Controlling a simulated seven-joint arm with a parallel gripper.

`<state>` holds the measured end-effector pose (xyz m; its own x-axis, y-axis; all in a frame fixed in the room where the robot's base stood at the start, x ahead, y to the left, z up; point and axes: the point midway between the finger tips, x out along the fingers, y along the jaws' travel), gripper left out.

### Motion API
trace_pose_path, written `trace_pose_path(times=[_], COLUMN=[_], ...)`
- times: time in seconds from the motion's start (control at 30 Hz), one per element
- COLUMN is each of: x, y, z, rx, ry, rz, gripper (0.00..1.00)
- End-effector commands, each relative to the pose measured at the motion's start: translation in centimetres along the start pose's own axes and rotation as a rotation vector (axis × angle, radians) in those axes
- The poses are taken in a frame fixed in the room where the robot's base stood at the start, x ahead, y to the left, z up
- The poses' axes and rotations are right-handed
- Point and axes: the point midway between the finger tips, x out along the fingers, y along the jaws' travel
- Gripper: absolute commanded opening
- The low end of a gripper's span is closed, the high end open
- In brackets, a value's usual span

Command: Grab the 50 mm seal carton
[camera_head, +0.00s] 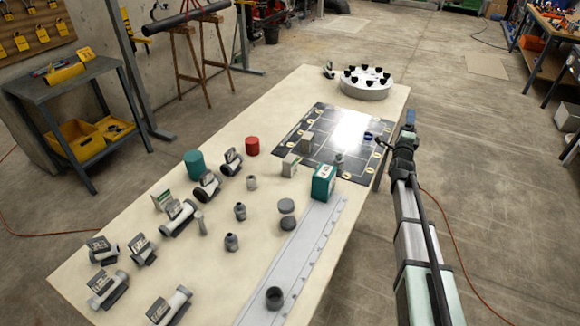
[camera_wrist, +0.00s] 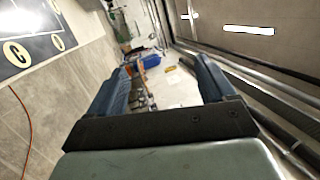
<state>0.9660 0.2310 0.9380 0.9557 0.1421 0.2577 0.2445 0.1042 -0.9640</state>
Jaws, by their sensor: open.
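Several cartons stand on the long table; their print is too small to read, so I cannot tell which is the 50 mm seal carton. A teal carton with a white label (camera_head: 323,182) stands at the near edge of the black mat. My gripper (camera_head: 410,118) is off the table's right side, beyond the mat's right edge and away from the cartons. In the wrist view my gripper (camera_wrist: 163,72) is open, with nothing between its blue fingers.
The black mat (camera_head: 290,141) has round yellow markers. A round grey holder with black knobs (camera_head: 366,84) stands at the far end. Pipe fittings (camera_head: 178,217), a teal cylinder (camera_head: 194,164) and a red cylinder (camera_head: 252,146) stand on the left. A grey rail (camera_head: 300,245) runs along the near right.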

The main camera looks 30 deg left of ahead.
Motion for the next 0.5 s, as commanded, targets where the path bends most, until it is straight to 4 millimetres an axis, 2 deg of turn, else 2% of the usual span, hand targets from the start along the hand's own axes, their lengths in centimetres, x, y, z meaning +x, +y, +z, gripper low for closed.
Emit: trace_pose_path(times=[0.1, 0.2, 0.37, 0.5], x=[1.8, 2.8, 4.2, 5.3], y=[-2.7, -4.5, -6.6, -7.5], z=[2.0, 3.7, 6.8, 10.4], rx=[0.067, 0.119, 0.198, 0.266], ry=[-0.015, -0.032, -0.07, -0.119], rz=[-0.048, -0.068, -0.063, 0.0], gripper=[0.83, 0.83, 0.83, 0.83])
